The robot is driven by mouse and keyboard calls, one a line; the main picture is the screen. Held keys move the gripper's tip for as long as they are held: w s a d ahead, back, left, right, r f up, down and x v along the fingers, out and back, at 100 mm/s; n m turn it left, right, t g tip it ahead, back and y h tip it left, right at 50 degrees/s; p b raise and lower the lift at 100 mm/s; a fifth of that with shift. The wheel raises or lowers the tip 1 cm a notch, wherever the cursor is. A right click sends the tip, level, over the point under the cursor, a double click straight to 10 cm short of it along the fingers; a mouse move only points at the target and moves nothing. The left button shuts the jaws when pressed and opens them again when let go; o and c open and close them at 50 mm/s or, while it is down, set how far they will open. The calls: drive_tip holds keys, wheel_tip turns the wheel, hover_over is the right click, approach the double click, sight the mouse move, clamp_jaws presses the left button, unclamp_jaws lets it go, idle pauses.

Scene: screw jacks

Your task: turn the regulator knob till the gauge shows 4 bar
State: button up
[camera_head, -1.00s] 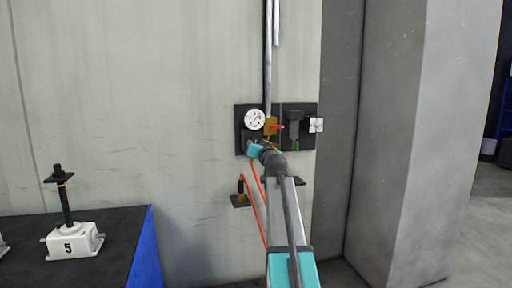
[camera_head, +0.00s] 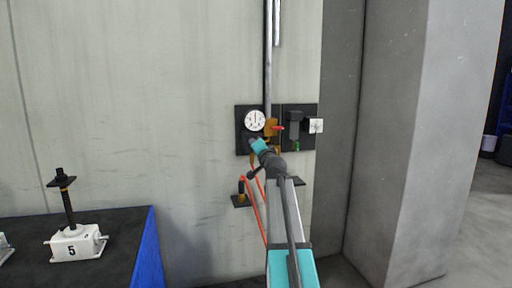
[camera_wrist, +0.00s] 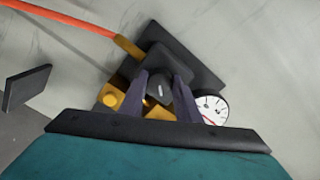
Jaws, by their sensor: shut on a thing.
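The regulator knob (camera_wrist: 160,90) is dark with a small white mark on its face. It sits between the two fingers of my gripper (camera_wrist: 161,80), which is shut on it in the wrist view. In the head view my wrist hides the knob. The round white gauge (camera_head: 255,120) is on the dark wall panel just above my wrist. Its needle looks roughly upright there, but the numbers are too small to read. The gauge also shows in the wrist view (camera_wrist: 211,107), partly cut off by my gripper, with a red mark near its lower edge.
A brass valve with a red lever (camera_head: 277,127) and a dark filter unit (camera_head: 295,125) are right of the gauge. An orange hose (camera_wrist: 65,17) runs close by. A bench (camera_head: 110,225) with a white screw jack (camera_head: 75,243) stands at left.

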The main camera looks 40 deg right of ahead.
idle(0.4)
drive_tip(key=o, duration=1.1)
drive_tip(key=shift+c, duration=0.2)
drive_tip(key=b+v, duration=0.2)
drive_tip(key=v, duration=1.2)
drive_tip(key=shift+w, duration=0.1)
